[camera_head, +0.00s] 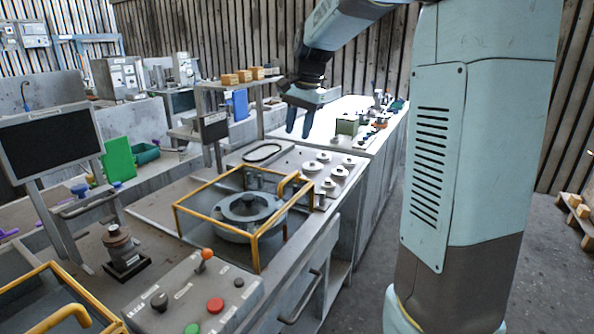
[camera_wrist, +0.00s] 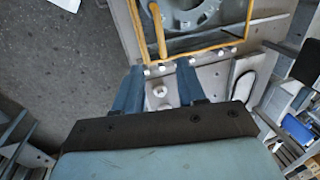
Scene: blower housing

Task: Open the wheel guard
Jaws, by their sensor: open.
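The wheel guard (camera_head: 203,217) is a yellow-framed box with clear sides, standing shut over a round grey blower wheel (camera_head: 247,208) on the bench. A yellow handle (camera_head: 290,184) curves up at its right side. In the wrist view the guard's yellow frame (camera_wrist: 205,50) and its handle (camera_wrist: 157,30) lie beyond my fingers, with the wheel (camera_wrist: 190,14) inside. My gripper (camera_head: 300,130) is open and empty, above and behind the guard, apart from it. Its two blue fingers also show in the wrist view (camera_wrist: 160,88), with grey knobs between and beyond them.
A control box (camera_head: 195,295) with red and green buttons and an orange-tipped lever stands in front of the guard. Several grey knobbed parts (camera_head: 325,170) lie right of it. A monitor (camera_head: 52,142) stands left. Another yellow frame (camera_head: 60,300) is at front left. Open floor (camera_wrist: 60,60) lies beside the bench.

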